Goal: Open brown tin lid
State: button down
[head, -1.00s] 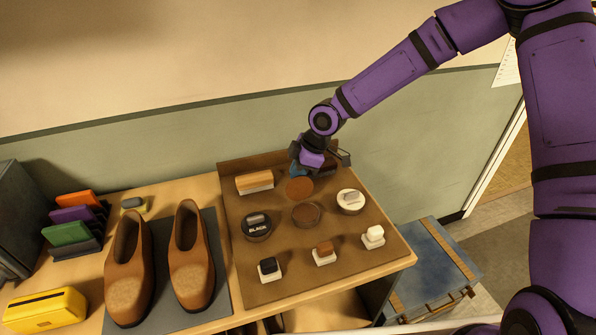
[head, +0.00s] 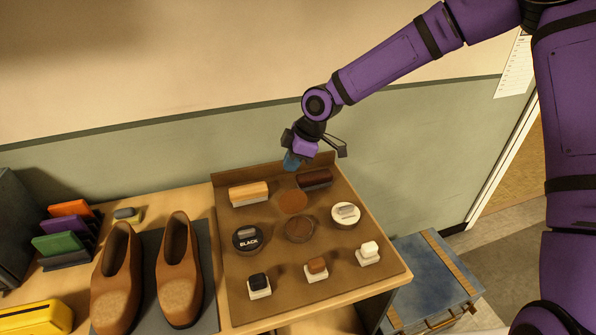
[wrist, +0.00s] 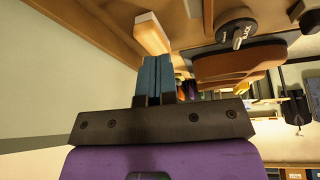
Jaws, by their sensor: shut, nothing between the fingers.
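The brown tin (head: 299,229) sits in the middle of the tray, with a dark brown round top face. A lighter orange-brown disc, which looks like its lid (head: 293,202), is just behind it; I cannot tell whether the two touch. My gripper (head: 291,163) is above the tray's back edge, behind the disc and apart from it. Its blue fingers are together and empty, and they also show in the wrist view (wrist: 156,76). The brown tin is not clearly visible in the wrist view.
On the brown tray (head: 240,298) are a black tin (head: 248,240), a white-topped tin (head: 345,215), two brushes (head: 248,194) (head: 314,179) and several small daubers (head: 316,271). Brown shoes (head: 180,270) stand left. A blue case (head: 435,280) is right of the table.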

jog(key=w+r, duration=0.3)
jog(key=w, duration=0.5)
jog(key=s+d+r+m+t+h, duration=0.2)
jog(key=s+d+r+m+h, duration=0.3)
jog(key=s+d+r, duration=0.55)
jog(key=s+d+r+m+t+h, duration=0.1)
jog(key=s+d+r+m+t, duration=0.1)
jog(key=s+d+r+m, duration=1.1)
jog(key=s+d, duration=0.2)
jog(key=s, duration=0.5)
jog(key=s+d+m+t+y, duration=0.1)
jog(key=s+d, duration=0.3)
jog(key=s, duration=0.3)
jog(key=shift+s+d+r, duration=0.25)
jog(key=shift+s+r, duration=0.15)
jog(key=shift+a, duration=0.1)
